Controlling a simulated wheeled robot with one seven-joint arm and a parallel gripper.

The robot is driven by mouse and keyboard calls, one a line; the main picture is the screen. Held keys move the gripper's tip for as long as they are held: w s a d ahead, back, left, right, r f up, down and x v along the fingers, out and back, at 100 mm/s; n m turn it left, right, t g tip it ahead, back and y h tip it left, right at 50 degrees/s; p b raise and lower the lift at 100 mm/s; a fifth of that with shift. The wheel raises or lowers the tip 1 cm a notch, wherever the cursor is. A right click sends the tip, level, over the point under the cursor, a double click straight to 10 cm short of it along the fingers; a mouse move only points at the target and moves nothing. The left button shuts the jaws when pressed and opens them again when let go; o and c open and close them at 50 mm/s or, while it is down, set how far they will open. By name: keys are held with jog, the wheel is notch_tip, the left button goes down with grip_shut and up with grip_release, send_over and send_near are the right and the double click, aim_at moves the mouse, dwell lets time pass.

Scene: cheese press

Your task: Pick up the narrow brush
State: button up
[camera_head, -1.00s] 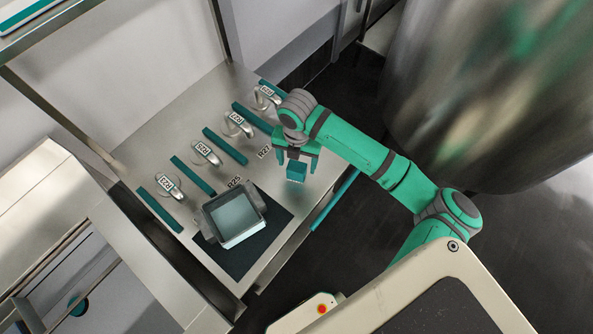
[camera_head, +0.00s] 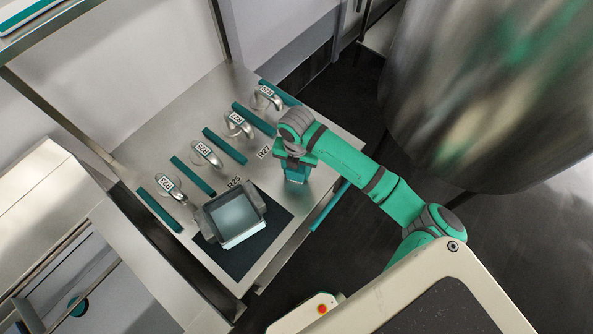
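A small teal block (camera_head: 296,178) with a pale lower edge stands near the front right edge of the metal bench. I cannot tell for sure whether it is the narrow brush; no bristles show clearly. My gripper (camera_head: 297,168) is low over the block, pointing down, with its fingers close around or beside it. The fingers and the block overlap in the same teal colour, so I cannot tell whether they grip it.
A grey open mould (camera_head: 254,190) stands on a dark mat (camera_head: 277,231), left of my gripper. Several labelled metal handles and teal strips (camera_head: 225,146) line the back of the bench. A large steel vessel (camera_head: 490,90) stands to the right.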

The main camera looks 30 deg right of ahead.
jog(key=shift+c, duration=0.5)
jog(key=shift+r, duration=0.4)
notch_tip(320, 180, up, 2)
jog(key=shift+r, duration=0.25)
jog(key=s+r, duration=0.9)
jog(key=s, duration=0.5)
jog(key=shift+r, duration=0.35)
jog(key=shift+d, duration=0.1)
jog(key=o, duration=0.3)
